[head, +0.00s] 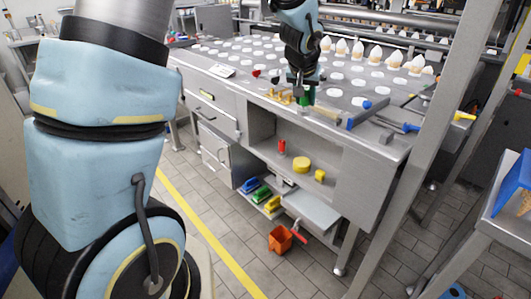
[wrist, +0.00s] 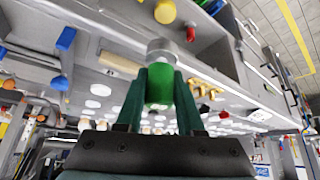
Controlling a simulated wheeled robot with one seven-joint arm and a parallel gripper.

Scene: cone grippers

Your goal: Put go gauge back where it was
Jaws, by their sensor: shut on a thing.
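The go gauge, which I take to be the green cylinder with a grey metal end (wrist: 158,86), sits between the two dark green fingers of my gripper (wrist: 160,80). My gripper is shut on its green part, and the grey end sticks out past the fingertips. In the head view my gripper (head: 302,84) points down over the front edge of the metal bench, with the green of the gauge (head: 307,98) showing at its tip. From these views I cannot tell whether the gauge touches the bench top.
Yellow brass-coloured pieces (head: 280,96) stand just left of my gripper, and a wooden block (head: 326,112) lies to its right. Blue-handled tools (head: 366,112) lie further right. The bench (head: 225,87) holds many white discs behind. An open shelf below holds a yellow cylinder (head: 302,164).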

